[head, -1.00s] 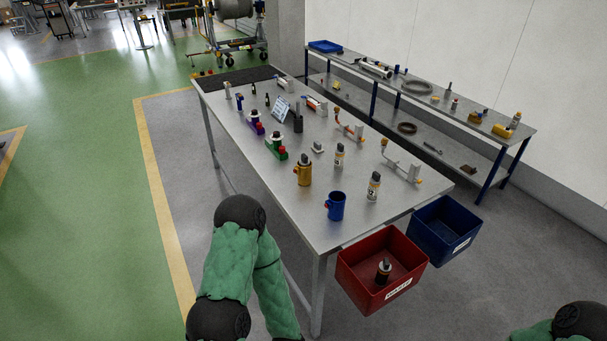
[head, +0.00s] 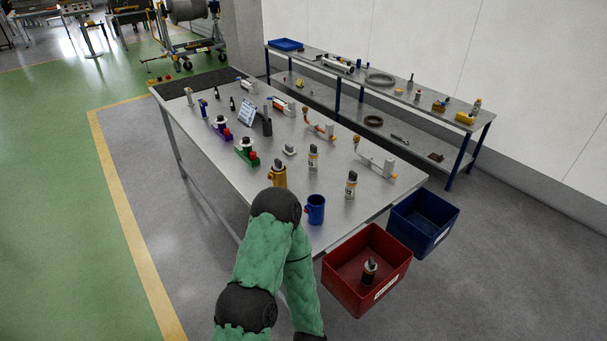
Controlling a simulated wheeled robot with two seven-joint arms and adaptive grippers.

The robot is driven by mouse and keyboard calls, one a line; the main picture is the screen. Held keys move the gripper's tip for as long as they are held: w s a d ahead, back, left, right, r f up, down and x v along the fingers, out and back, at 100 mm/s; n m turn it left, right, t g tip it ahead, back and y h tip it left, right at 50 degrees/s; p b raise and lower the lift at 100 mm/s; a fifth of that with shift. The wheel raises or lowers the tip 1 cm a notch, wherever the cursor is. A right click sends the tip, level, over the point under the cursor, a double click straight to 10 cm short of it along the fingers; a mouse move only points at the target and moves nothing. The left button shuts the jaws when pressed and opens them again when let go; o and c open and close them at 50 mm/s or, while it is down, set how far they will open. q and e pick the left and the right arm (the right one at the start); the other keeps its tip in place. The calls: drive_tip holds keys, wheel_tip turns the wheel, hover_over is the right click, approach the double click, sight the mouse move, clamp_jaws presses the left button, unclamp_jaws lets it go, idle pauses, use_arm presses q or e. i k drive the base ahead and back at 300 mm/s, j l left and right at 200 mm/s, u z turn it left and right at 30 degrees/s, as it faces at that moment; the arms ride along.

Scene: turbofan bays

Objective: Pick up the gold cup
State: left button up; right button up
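The gold cup (head: 279,178) stands on the near part of the steel table (head: 205,135), with a dark-topped item in it. Its lower part is hidden behind my arm's dark joint, which comes up from the bottom of the view. A blue cup (head: 315,210) stands to its right, nearer the table's front edge. Neither of my grippers can be seen, so I cannot tell what they hold.

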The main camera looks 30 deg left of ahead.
sight(278, 180)
drive_tip(key=i+j+z, duration=0.1)
drive_tip(key=j+z, duration=0.2)
drive_tip(key=j, duration=0.9)
drive_tip(key=j+z, duration=0.35)
drive_tip(key=j, duration=0.85)
